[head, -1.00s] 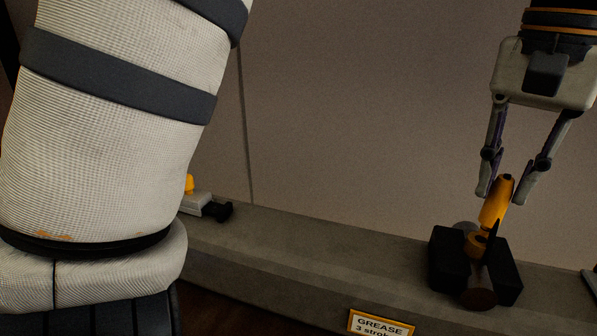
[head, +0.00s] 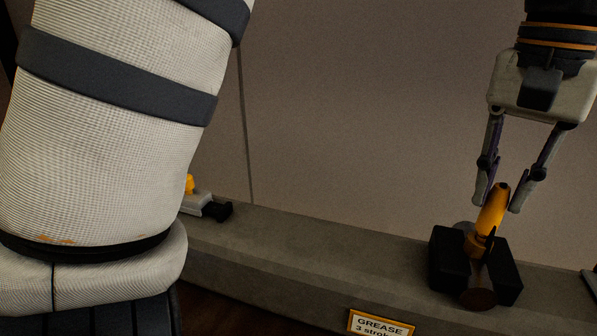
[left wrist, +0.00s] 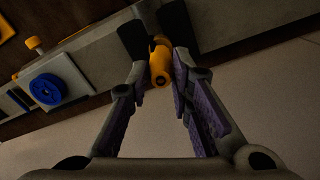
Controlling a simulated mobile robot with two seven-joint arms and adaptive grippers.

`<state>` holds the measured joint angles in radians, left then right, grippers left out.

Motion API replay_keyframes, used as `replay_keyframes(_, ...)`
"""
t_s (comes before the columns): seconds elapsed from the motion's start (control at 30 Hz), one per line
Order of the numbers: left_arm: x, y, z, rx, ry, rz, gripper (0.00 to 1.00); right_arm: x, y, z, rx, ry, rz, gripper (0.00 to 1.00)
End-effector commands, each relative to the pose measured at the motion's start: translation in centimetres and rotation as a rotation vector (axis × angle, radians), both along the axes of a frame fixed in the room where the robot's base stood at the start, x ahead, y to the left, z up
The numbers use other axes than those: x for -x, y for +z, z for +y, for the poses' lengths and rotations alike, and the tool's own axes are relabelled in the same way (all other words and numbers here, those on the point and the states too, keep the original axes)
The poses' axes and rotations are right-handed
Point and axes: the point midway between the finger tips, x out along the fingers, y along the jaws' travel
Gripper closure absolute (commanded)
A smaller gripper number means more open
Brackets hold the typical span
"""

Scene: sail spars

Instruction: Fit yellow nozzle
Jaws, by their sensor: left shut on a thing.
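The yellow nozzle (head: 489,212) is a tapered piece, upright but leaning a little, with its narrow dark-tipped end up. My left gripper (head: 497,199) comes from above and is shut on it. The nozzle's lower end is at a yellow collar between the black blocks of a holder (head: 449,258); I cannot tell whether it is seated. The left wrist view shows the nozzle (left wrist: 160,62) end-on between the fingers, with the black blocks behind it. My right gripper is not in view.
The holder stands on a long grey ledge (head: 320,239). A sign reading GREASE (head: 381,323) is on its front. A small fitting with a yellow knob (head: 190,184) stands at the ledge's left. The left wrist view shows a blue round knob (left wrist: 48,89). The ledge's middle is clear.

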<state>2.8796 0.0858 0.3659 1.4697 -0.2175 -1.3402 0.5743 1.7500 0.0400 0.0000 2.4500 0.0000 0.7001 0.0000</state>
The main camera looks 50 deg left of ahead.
Motion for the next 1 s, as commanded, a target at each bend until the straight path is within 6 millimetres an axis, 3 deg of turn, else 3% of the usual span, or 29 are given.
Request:
replay_keyframes(0.8, 0.0, -1.7, 0.0, 0.0, 0.0, 0.002, 1.0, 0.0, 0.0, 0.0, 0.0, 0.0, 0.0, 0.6)
replay_keyframes(0.83, 0.0, -1.7, 0.0, 0.0, 0.0, 0.002, 0.78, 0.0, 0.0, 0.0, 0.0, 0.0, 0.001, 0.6)
replay_keyframes(0.9, 0.0, -1.7, 0.0, 0.0, 0.0, 0.002, 0.62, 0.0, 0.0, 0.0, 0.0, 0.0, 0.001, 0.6)
replay_keyframes(0.93, 0.0, -1.7, 0.0, 0.0, 0.0, 0.002, 0.57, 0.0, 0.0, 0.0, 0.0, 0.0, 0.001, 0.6)
replay_keyframes(1.0, 0.0, -1.7, 0.0, 0.0, 0.0, 0.001, 0.57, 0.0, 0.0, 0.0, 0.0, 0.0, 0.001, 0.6)
